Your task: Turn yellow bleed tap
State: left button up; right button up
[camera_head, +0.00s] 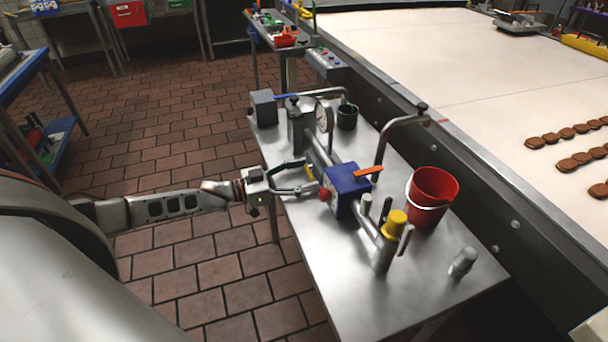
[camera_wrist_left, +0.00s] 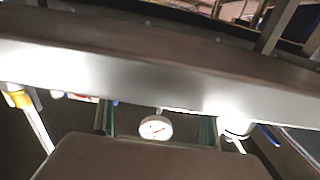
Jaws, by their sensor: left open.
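A steel table (camera_head: 345,290) carries metal pipework with a pressure gauge (camera_head: 324,117) and a blue box (camera_head: 348,190). A small yellow piece (camera_head: 310,172) shows by the pipework, just beyond my left gripper (camera_head: 311,174), partly hidden by it. A larger yellow knob (camera_head: 397,222) tops the upright fitting at the front; I cannot tell which yellow part is the bleed tap. My left gripper is open, its fingers pointing at the pipework near a red knob (camera_head: 325,194); contact is unclear. In the left wrist view the gauge (camera_wrist_left: 155,127) shows between the fingers. My right gripper is out of view.
An orange lever (camera_head: 367,171) sits on the blue box. A red bucket (camera_head: 432,198) stands to its right and a dark cup (camera_head: 347,116) behind. A loose metal piece (camera_head: 463,262) is at front right. A conveyor (camera_head: 450,70) borders the table; open tiled floor lies left.

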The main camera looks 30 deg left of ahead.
pick_arm(q)
jog(key=v, duration=1.1)
jog(key=shift+s+a, duration=0.2)
jog(key=shift+s, duration=0.1)
